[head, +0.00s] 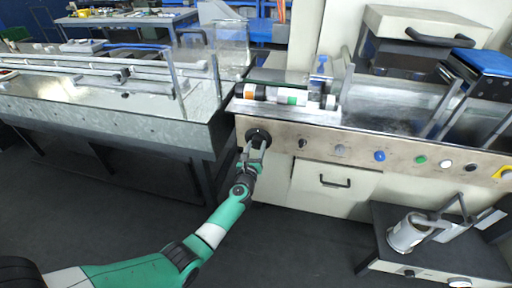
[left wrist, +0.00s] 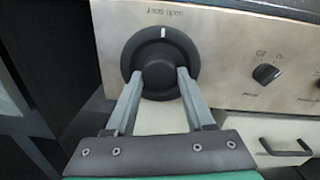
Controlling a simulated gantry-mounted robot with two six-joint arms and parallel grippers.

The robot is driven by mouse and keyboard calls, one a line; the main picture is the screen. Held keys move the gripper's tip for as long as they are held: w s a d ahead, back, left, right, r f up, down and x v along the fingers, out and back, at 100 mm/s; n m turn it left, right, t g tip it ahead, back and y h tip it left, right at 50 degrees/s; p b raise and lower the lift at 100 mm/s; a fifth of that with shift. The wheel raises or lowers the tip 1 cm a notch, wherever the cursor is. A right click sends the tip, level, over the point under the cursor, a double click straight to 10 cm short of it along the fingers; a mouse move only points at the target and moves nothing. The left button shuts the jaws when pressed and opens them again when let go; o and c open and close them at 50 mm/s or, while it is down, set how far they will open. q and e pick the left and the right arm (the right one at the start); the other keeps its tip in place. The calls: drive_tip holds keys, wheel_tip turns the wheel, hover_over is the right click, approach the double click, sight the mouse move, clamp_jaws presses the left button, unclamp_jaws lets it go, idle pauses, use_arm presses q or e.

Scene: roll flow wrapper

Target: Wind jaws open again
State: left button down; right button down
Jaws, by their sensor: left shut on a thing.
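The large round black knob (head: 257,137) sits at the left end of the machine's beige front panel. It also shows in the left wrist view (left wrist: 161,50), with a white mark at its top and lettering above that seems to end in "open". My left gripper (head: 254,143) is at the knob, its two grey fingers (left wrist: 157,85) shut on either side of the knob's raised middle grip. The jaws that the lettering names cannot be told apart clearly in the head view. My right gripper is in neither view.
A smaller black selector (left wrist: 265,74) is right of the knob. Blue (head: 380,156) and green (head: 421,160) buttons sit farther along the panel. A drawer with a black handle (head: 334,182) is below. A conveyor bench (head: 120,115) stands left; open floor lies in front.

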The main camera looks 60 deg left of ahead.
use_arm(q)
drive_tip(key=shift+c, duration=1.3)
unclamp_jaws()
drive_tip(key=shift+s+d, duration=0.15)
drive_tip(key=shift+d, duration=0.05)
drive_tip(key=p+v, duration=0.5)
drive_tip(key=v, duration=0.6)
